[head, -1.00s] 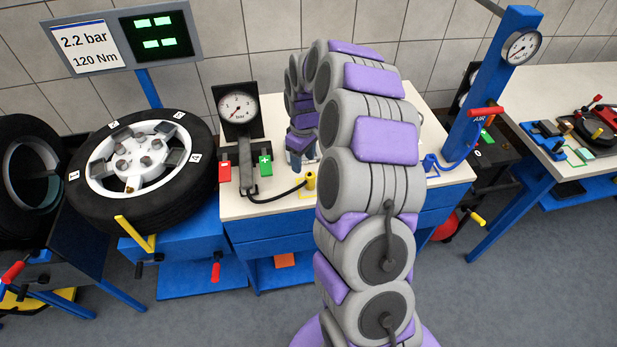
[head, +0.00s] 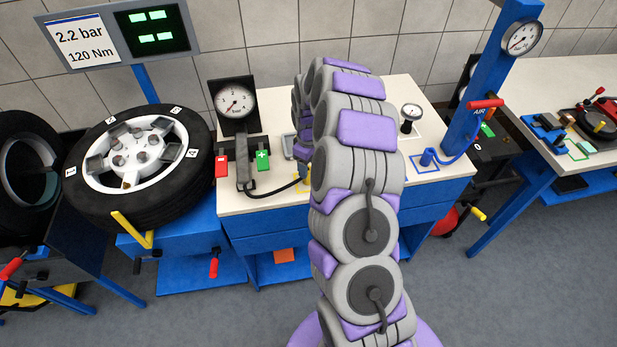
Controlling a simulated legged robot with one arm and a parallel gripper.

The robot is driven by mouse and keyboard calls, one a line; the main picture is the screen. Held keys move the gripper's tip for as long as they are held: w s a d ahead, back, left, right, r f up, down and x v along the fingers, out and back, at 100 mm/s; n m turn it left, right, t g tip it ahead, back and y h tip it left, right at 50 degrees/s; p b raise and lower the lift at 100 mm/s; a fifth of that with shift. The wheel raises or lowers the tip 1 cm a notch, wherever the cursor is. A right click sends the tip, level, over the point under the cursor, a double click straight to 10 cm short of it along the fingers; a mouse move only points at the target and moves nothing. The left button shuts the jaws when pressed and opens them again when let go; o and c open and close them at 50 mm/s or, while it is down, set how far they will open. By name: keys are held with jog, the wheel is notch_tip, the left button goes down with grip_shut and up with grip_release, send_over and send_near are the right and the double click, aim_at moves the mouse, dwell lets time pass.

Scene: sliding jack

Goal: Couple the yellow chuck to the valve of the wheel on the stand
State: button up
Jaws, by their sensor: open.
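The yellow chuck (head: 308,170) stands on the bench by a yellow-marked spot, at the end of a black hose, partly hidden by my arm. My gripper (head: 303,173) is low at the chuck, open. Its fingers are small and partly hidden, and I cannot tell whether they touch the chuck. The wheel on the stand (head: 180,186) is a black tyre with a silver rim and numbered white tags, lying tilted on a blue stand at the left. Its valve is too small to make out surely; a small tan piece shows at the near rim edge.
An inflator with a dial gauge (head: 235,101) and red and green buttons stands left of the chuck. A small gauge (head: 411,116) and a blue fitting (head: 427,157) stand right of my arm. A blue post (head: 477,95) rises at the bench's right. Another tyre is far left.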

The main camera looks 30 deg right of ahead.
jog(key=shift+f, duration=0.85)
jog(key=shift+a+f, duration=0.1)
jog(key=shift+a, duration=0.35)
jog(key=shift+d, duration=0.2)
jog(key=shift+d, duration=0.25)
jog(key=shift+c, duration=0.3)
jog(key=shift+a, duration=0.2)
jog(key=c, duration=1)
jog(key=shift+o, duration=0.2)
jog(key=shift+r+p, duration=0.9)
jog(key=shift+r, duration=1.6)
